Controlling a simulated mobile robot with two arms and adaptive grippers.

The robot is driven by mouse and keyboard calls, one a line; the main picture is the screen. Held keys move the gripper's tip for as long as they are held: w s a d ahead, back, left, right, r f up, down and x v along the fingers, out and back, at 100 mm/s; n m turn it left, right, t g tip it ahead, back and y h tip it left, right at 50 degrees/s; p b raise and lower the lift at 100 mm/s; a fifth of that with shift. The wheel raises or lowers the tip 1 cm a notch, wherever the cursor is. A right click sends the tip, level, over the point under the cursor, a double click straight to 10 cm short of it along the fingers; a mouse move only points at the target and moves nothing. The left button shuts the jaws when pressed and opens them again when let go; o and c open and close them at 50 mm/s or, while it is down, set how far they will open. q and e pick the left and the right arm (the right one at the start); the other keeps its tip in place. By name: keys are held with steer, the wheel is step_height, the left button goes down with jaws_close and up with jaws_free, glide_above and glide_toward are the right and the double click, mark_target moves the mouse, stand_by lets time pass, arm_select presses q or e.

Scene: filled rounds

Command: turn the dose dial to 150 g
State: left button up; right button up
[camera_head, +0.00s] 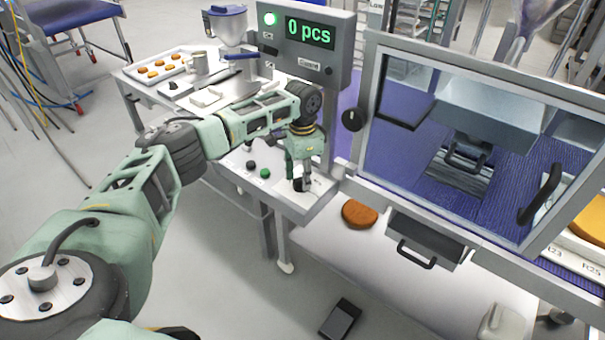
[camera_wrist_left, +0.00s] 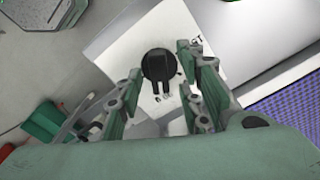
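A black round dial (camera_wrist_left: 158,64), which looks like the dose dial, stands on a white plate with partly hidden lettering in the left wrist view. In the head view the dial (camera_head: 299,186) is a dark knob at the right end of the grey control shelf, partly covered by my left gripper (camera_head: 300,179). My left gripper (camera_wrist_left: 160,78) is open. Its two fingers appear on either side of the dial, with gaps visible; I cannot tell how far down they reach. The dial's setting is too small to read. My right gripper is not in view.
A display (camera_head: 311,32) reads 0 pcs. A green button (camera_head: 265,174) and a black one (camera_head: 251,165) sit left of the dial. Another black knob (camera_head: 351,119) is by the framed window. A brown round (camera_head: 359,213) lies on the white surface below, beside a handled drawer (camera_head: 432,240).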

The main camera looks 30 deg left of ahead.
arm_select(q)
steer(key=shift+s, duration=0.1)
jaws_close()
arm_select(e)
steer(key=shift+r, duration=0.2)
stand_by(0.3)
arm_select(q)
steer(key=shift+r+m+p, duration=0.15)
steer(key=shift+m+p, duration=0.6)
steer(key=shift+m, duration=0.15)
steer(key=m+p, duration=0.1)
steer(key=m, duration=0.1)
steer(key=shift+m, duration=0.3)
steer(key=m+p, duration=0.1)
steer(key=m, duration=0.3)
steer(key=shift+m+p, duration=0.3)
steer(key=shift+m, duration=1.4)
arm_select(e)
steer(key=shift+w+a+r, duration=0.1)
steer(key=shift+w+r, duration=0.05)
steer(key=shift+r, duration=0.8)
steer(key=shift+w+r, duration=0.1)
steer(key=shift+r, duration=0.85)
